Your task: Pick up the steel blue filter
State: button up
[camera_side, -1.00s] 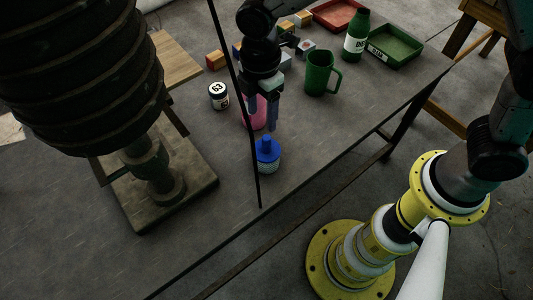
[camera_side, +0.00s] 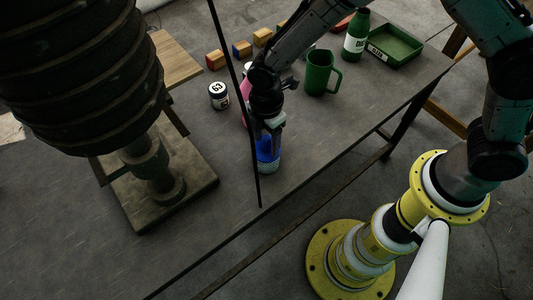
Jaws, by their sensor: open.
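The steel blue filter (camera_side: 268,163) stands on the grey table, with a blue upper part and a pale ribbed lower part. My gripper (camera_side: 268,150) points down over it, with its fingers around the filter's upper part. The fingers are open, and whether they touch the filter cannot be told. The gripper hides the filter's top, and a thin dark pole crosses just left of it.
A pink item (camera_side: 246,88) is partly hidden behind my gripper. A white jar marked 63 (camera_side: 218,96) stands to the left. A green mug (camera_side: 319,72), green bottle (camera_side: 356,38), green tray (camera_side: 394,47) and several small blocks (camera_side: 215,60) are farther back.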

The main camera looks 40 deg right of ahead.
grip_shut()
dwell(1.4)
